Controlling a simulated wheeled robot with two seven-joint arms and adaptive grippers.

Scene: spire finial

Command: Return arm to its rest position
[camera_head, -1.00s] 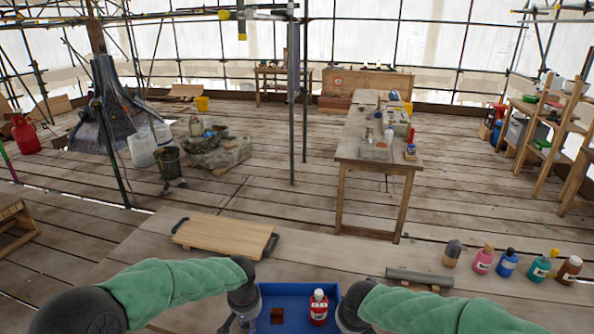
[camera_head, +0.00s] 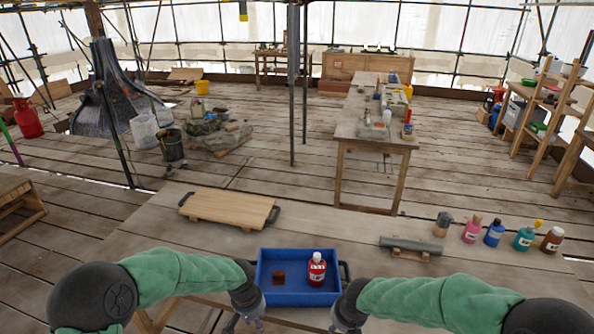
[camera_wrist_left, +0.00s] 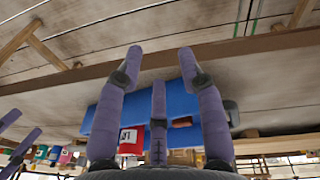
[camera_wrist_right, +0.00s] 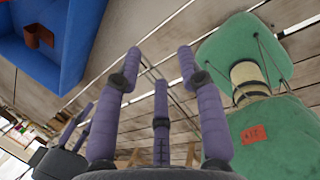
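My left gripper (camera_head: 244,320) hangs at the front left corner of the blue tray (camera_head: 267,296), in front of its near edge. In the left wrist view its fingers (camera_wrist_left: 161,58) are spread and nothing is between them. My right gripper (camera_head: 343,327) is at the tray's front right, partly cut off by the lower picture edge. In the right wrist view its fingers (camera_wrist_right: 159,58) are apart and empty. Both arms are bent with forearms low at the front. The tray holds a red bottle (camera_head: 316,270), upright, and a small reddish-brown piece (camera_head: 279,278).
A wooden board with dark handles (camera_head: 228,208) lies on the bench behind the tray. A grey cylinder (camera_head: 410,244) rests on a small stand at the right. Several bottles, one of them pink (camera_head: 472,230), stand in a row at the far right. Bare bench lies between.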

